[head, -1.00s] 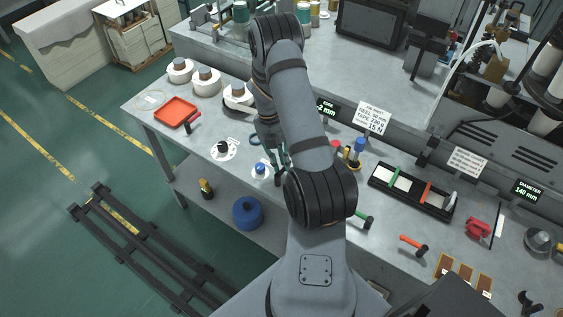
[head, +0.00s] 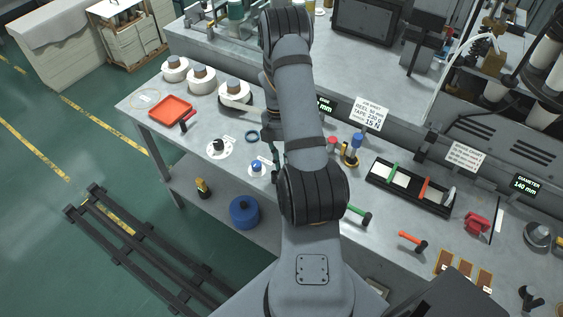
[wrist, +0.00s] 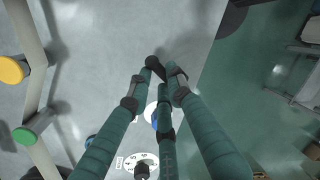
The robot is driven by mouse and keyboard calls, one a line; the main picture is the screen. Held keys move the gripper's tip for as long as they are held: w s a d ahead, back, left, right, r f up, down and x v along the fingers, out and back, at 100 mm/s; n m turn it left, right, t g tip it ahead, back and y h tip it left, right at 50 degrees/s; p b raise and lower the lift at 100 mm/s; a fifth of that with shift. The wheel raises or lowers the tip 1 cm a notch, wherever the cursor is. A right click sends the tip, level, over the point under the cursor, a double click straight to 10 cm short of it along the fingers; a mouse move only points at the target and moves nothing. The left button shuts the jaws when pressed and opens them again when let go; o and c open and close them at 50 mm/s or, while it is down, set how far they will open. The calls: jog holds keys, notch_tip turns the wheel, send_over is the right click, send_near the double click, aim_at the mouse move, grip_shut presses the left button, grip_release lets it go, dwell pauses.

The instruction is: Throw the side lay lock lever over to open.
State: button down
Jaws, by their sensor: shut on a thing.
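My gripper (wrist: 160,78) has its green fingers drawn together over the table in the wrist view. A short black piece (wrist: 153,64) shows at the fingertips; I take it for the side lay lock lever. Its pivot, markings and exact angle are hidden by the fingers. In the head view my arm covers the lever, and only part of my gripper (head: 275,155) shows left of the arm, near the blue knob.
A blue knob (head: 257,166) and a black knob (head: 218,145) stand on white dials left of my gripper. A green-handled lever (head: 358,214) and an orange-handled lever (head: 411,241) are to the right. The table's front edge is close, with open floor beyond.

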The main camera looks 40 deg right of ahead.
jog(key=m, duration=0.1)
jog(key=s+m+b, duration=0.1)
jog(key=m, duration=0.1)
jog(key=shift+f+y, duration=0.15)
jog(key=shift+y, duration=0.15)
jog(key=m+b, duration=0.1)
jog(key=s+m+b, duration=0.1)
jog(key=m, duration=0.1)
jog(key=shift+s+a+m+t, duration=0.1)
jog(key=shift+a+m+t, duration=0.2)
jog(key=shift+t, duration=0.1)
jog(key=shift+s+a+m+y+b, duration=0.15)
jog(key=shift+m+y+b, duration=0.05)
jog(key=shift+m+b, duration=0.4)
jog(key=shift+s+a+m+y+b, duration=0.15)
jog(key=shift+m+y+b, duration=0.05)
jog(key=shift+m+b, duration=0.4)
jog(key=shift+s+a+m+t+b, duration=0.2)
jog(key=shift+m+b, duration=0.2)
jog(key=shift+m, duration=0.25)
jog(key=shift+s+a+m+t+b, duration=0.1)
jog(key=shift+a+m+t+b, duration=0.1)
jog(key=shift+m+b, duration=0.35)
jog(key=shift+m, duration=0.3)
jog(key=c, duration=1.6)
grip_release()
jog(key=shift+c, duration=0.2)
jog(key=shift+o, duration=0.3)
jog(key=shift+r, duration=0.25)
